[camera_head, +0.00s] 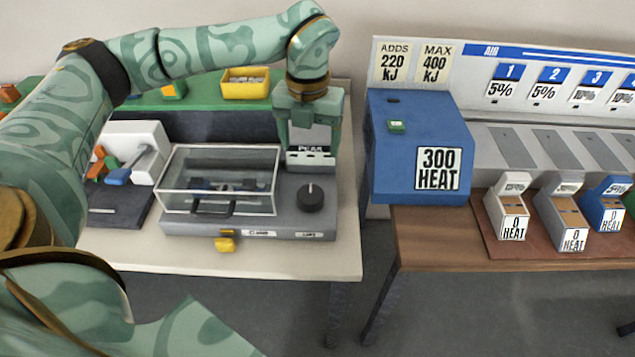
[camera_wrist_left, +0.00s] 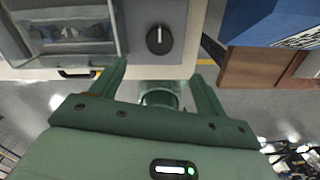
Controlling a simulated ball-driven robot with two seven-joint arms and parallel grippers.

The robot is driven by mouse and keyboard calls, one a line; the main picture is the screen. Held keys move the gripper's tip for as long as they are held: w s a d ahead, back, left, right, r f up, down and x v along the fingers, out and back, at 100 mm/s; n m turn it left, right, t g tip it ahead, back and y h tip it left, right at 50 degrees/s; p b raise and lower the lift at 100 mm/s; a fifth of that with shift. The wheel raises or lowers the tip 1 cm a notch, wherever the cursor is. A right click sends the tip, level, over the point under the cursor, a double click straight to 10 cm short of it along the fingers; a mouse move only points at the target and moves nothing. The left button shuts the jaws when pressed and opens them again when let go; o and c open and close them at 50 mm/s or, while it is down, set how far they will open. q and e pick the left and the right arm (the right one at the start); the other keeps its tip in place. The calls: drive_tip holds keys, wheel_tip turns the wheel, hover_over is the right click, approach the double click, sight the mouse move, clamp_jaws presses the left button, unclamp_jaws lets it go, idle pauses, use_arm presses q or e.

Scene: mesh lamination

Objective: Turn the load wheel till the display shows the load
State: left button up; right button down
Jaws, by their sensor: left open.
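The load wheel (camera_head: 311,197) is a round black knob with a pale pointer mark, on the right of the grey tester's top (camera_head: 265,226). It also shows in the left wrist view (camera_wrist_left: 159,40), with its mark pointing away from me. The display panel (camera_head: 311,157), labelled PEAK, stands behind the wheel. My left gripper covers its upper part, so no reading shows. My left gripper (camera_head: 310,135) hangs in front of the panel, above and behind the wheel. It is open and empty, its fingers (camera_wrist_left: 160,82) apart and clear of the wheel. My right gripper is out of view.
A clear-lidded chamber (camera_head: 220,178) with a dark handle sits left of the wheel. A blue box (camera_head: 419,150) marked 300 HEAT stands on the brown table at right. A gap separates the tables.

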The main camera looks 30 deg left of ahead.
use_arm(q)
drive_tip(key=b, duration=0.1)
hover_over(310, 193)
wheel_tip(310, 193, down, 5)
wheel_tip(310, 193, down, 10)
drive_tip(key=b, duration=0.3)
drive_tip(key=shift+r, duration=0.2)
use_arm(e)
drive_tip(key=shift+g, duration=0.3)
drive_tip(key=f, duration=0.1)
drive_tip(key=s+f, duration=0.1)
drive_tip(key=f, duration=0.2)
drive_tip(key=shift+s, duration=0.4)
use_arm(q)
drive_tip(key=c, duration=1)
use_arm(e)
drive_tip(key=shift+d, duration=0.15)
